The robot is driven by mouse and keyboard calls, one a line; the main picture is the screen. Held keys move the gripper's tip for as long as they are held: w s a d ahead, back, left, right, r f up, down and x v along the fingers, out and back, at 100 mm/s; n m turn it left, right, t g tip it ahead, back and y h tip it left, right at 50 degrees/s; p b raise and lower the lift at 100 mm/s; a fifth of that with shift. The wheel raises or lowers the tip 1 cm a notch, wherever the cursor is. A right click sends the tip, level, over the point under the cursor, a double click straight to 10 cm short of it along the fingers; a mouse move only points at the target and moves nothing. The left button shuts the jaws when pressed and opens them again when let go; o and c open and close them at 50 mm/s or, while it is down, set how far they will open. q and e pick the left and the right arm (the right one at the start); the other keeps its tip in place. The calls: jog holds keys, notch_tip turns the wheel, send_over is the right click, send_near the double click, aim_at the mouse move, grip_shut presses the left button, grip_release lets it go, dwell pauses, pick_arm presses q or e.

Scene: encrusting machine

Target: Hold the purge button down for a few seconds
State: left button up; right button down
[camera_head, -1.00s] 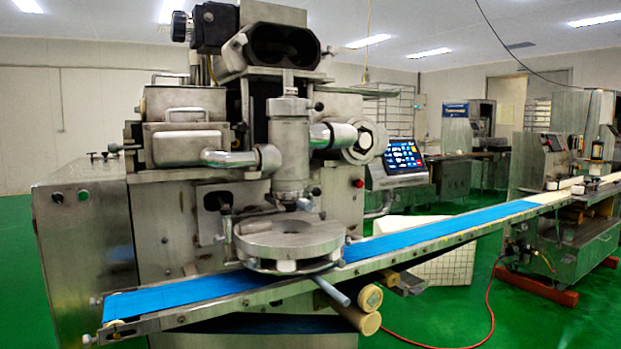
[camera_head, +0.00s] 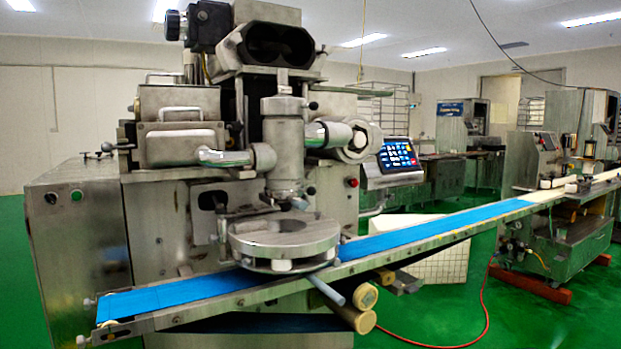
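The steel encrusting machine (camera_head: 160,200) fills the left and middle of the head view. A lit touch screen (camera_head: 397,154) with several icons stands at its right side. A red button (camera_head: 352,182) is on the machine's front, left of the screen. A green button (camera_head: 76,195) and a dark knob or button (camera_head: 51,198) are on the low cabinet at the far left. No readable label shows which control is the purge button. Neither of my grippers is in view.
A blue conveyor belt (camera_head: 430,230) runs from the lower left to the right, in front of the machine. A round steel turntable (camera_head: 285,237) sits beside it. A red hose (camera_head: 487,310) lies on the green floor, which is mostly clear at lower right.

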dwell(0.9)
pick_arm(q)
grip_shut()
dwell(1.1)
